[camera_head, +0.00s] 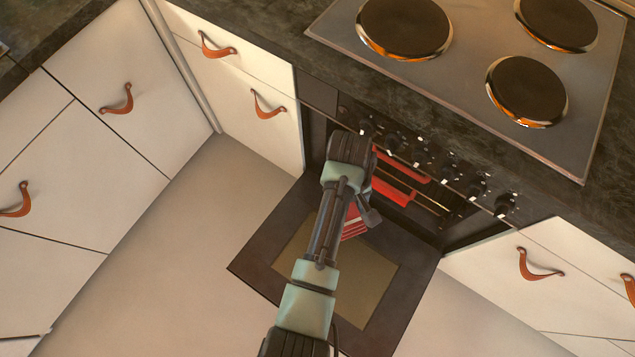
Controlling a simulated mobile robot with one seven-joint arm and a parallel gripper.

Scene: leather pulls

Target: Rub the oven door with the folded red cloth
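The oven door (263,262) hangs open and folded down in front of the oven. It is dark with a tan window panel (372,285). The folded red cloth (354,226), with pale stripes, shows in part beside my arm, over the door. My arm hides the rest of it. My gripper (369,214) is mostly hidden behind my own arm; only a small grey part shows by the cloth. I cannot tell whether its fingers are open or shut, or whether the cloth touches the door.
Red strips (392,191) and a rack show inside the open oven. A row of knobs (447,171) runs above the opening. The hob (455,80) sits in the dark counter. White cabinets with leather pulls (268,106) flank the oven. The floor (170,260) at left is clear.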

